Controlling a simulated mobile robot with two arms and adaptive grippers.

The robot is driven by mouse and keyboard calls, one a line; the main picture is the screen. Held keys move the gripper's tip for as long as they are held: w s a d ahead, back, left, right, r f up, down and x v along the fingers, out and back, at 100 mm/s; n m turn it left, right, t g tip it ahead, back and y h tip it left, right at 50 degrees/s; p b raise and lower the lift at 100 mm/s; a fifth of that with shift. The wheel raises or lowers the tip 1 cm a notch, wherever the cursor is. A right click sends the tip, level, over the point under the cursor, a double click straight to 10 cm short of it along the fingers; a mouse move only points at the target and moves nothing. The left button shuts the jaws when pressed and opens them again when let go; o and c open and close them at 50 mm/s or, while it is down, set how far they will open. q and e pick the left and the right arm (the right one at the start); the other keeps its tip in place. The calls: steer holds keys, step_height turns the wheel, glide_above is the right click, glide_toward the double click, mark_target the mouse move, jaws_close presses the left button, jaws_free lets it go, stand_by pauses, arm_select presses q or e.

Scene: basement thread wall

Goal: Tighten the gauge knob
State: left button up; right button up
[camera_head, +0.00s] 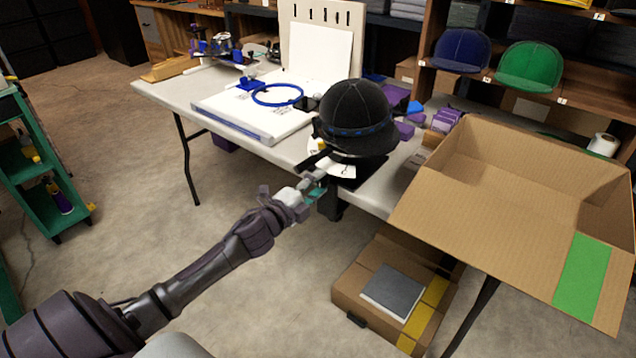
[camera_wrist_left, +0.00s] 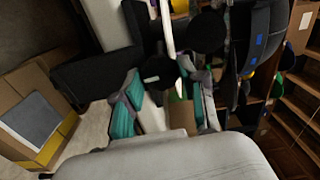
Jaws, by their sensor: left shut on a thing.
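A black cap with a blue band (camera_head: 355,112) sits on a hat-press-like device with a white curved gauge plate (camera_head: 343,169) and a black base at the table's front edge. My left gripper (camera_head: 314,188) reaches this front side from the left, just below the cap. In the left wrist view its teal finger pads (camera_wrist_left: 166,82) stand on both sides of a dark round knob (camera_wrist_left: 160,70) with a white mark, and the gripper is shut on it. The fingers partly hide the knob's contact sides; in the head view the gripper hides the knob. My right gripper does not show.
The white table (camera_head: 165,92) holds a blue ring (camera_head: 277,94) on a white board and several purple blocks (camera_head: 444,120). A large open cardboard box (camera_head: 480,215) stands close at right. A lower box (camera_head: 350,290) lies on the floor.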

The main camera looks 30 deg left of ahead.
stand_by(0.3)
arm_select(q)
steer(key=o, duration=1.1)
steer(key=shift+o, duration=0.2)
steer(key=shift+s, duration=0.3)
steer(key=s, duration=1.1)
steer(key=shift+s+a, duration=0.15)
steer(key=shift+a, duration=0.3)
